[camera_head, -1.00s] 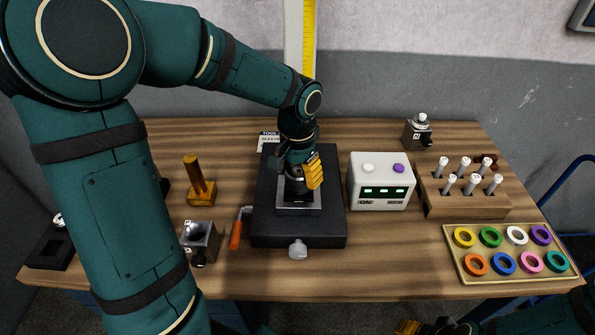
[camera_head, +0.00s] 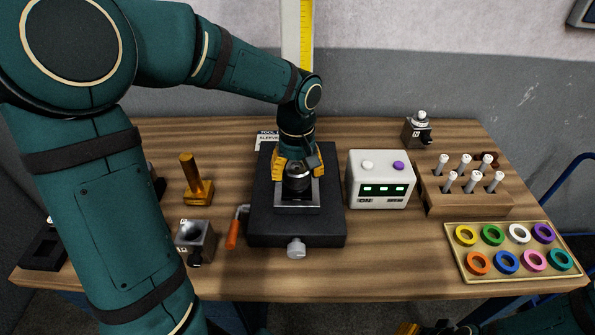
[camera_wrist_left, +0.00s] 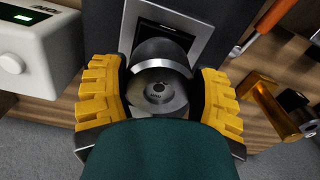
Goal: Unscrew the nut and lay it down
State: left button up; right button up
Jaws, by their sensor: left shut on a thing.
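The nut (camera_head: 297,182) is a dark, round metal piece with a lighter rim, seated on a bright square plate (camera_head: 298,209) of the black fixture. In the left wrist view the nut (camera_wrist_left: 161,88) shows as a round metal face with a small centre hole. My left gripper (camera_head: 297,168) points down over it. Its yellow fingers (camera_wrist_left: 160,95) lie on both sides of the nut and are shut on it. My right gripper (camera_head: 406,329) shows only partly at the bottom edge; its jaw state cannot be made out.
The black fixture (camera_head: 265,225) stands mid-table. A white box (camera_head: 381,195) with green displays is close on its right. An orange-handled tool (camera_head: 233,234), a grey block (camera_head: 197,240) and a brass post (camera_head: 192,178) are at its left. A ring tray (camera_head: 466,275) and a peg rack (camera_head: 470,205) stand further right.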

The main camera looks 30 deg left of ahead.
pick_arm(q)
jog(key=shift+a+r, duration=0.1)
jog(key=shift+a, duration=0.1)
jog(key=n, duration=0.5)
jog(key=shift+n+b, duration=0.3)
jog(key=shift+n, duration=0.1)
jog(key=n, duration=0.3)
jog(key=shift+n, duration=0.3)
jog(key=shift+a, duration=0.1)
